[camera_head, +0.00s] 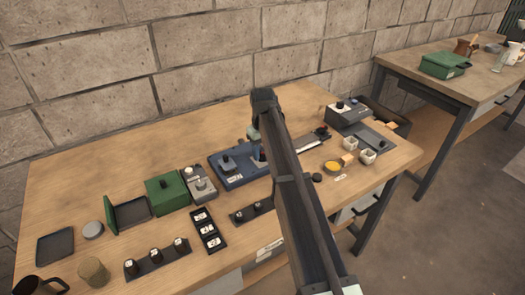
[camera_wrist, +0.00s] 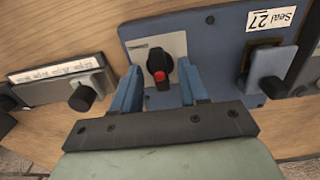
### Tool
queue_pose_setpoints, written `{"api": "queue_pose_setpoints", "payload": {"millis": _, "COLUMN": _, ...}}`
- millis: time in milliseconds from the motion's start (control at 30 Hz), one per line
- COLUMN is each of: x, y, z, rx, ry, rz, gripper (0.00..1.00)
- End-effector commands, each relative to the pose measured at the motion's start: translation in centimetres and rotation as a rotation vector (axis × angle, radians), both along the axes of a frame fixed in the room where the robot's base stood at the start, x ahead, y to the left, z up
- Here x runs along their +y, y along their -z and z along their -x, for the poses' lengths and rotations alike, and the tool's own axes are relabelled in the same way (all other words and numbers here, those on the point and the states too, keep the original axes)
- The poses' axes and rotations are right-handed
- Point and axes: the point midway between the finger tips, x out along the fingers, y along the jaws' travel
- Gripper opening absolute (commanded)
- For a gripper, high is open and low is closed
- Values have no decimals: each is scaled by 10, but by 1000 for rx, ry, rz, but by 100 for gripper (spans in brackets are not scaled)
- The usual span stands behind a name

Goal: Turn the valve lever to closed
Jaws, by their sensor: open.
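The likely valve lever (camera_wrist: 159,66) is black with a red end, on a pale plate on the blue panel (camera_wrist: 213,45). In the wrist view its red end points toward the bottom of the picture. My gripper (camera_wrist: 160,74) is open, with one blue finger on each side of the lever. A gap shows on both sides, and nothing is gripped. The blue panel (camera_head: 240,179) also shows in the head view, where my arm hides its right part and the lever.
On the same panel is a grey rocker-like part (camera_wrist: 268,66) under a "Seal 27" label. A slider box with a black knob (camera_wrist: 82,97) lies left of the panel in the wrist view. A grey box (camera_head: 199,184) and green box (camera_head: 167,193) crowd the panel's left in the head view.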

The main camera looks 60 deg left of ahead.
Motion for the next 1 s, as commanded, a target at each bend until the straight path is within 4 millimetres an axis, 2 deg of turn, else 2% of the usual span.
{"api": "queue_pose_setpoints", "payload": {"millis": 133, "x": 0, "y": 0, "z": 0, "rx": 0, "ry": 0, "rz": 0, "gripper": 42}}
{"api": "queue_pose_setpoints", "payload": {"millis": 567, "x": 0, "y": 0, "z": 0, "rx": 0, "ry": 0, "rz": 0, "gripper": 1}}
{"api": "queue_pose_setpoints", "payload": {"millis": 1000, "x": 0, "y": 0, "z": 0, "rx": 0, "ry": 41, "rz": 0, "gripper": 0}}
